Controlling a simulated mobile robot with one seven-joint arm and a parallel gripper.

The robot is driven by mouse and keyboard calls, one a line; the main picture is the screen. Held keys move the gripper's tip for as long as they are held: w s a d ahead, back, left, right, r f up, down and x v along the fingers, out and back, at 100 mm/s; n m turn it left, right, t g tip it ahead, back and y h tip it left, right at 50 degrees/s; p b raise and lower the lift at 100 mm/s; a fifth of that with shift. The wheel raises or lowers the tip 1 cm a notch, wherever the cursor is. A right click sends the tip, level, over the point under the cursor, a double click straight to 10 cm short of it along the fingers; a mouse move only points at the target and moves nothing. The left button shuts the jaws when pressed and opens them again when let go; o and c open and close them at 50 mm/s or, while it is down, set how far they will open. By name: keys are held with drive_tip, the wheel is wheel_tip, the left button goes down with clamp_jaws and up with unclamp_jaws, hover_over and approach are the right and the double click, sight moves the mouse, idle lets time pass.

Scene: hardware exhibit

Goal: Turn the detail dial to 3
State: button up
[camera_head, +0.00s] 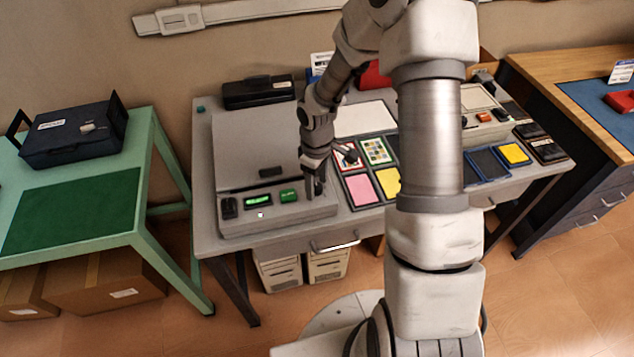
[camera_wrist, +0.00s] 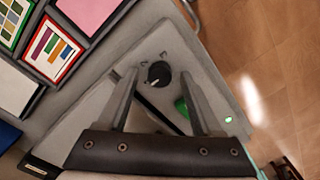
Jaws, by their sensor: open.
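The grey machine (camera_head: 275,217) on the grey table has a small black round dial at the right end of its front panel. In the wrist view the dial (camera_wrist: 158,74) sits between the two fingertips of my gripper (camera_wrist: 158,76), with a gap on each side. In the head view my gripper (camera_head: 317,187) is over the panel's right end and hides the dial. My gripper is open and empty, pointing down.
A green button (camera_head: 288,195), a lit green display (camera_head: 258,200) and a black switch (camera_head: 229,207) lie left of the dial. Framed colour cards (camera_head: 362,190) lie close on the right. A green table (camera_head: 75,215) stands at the left.

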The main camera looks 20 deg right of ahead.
drive_tip(key=shift+f, duration=0.1)
clamp_jaws()
idle(0.3)
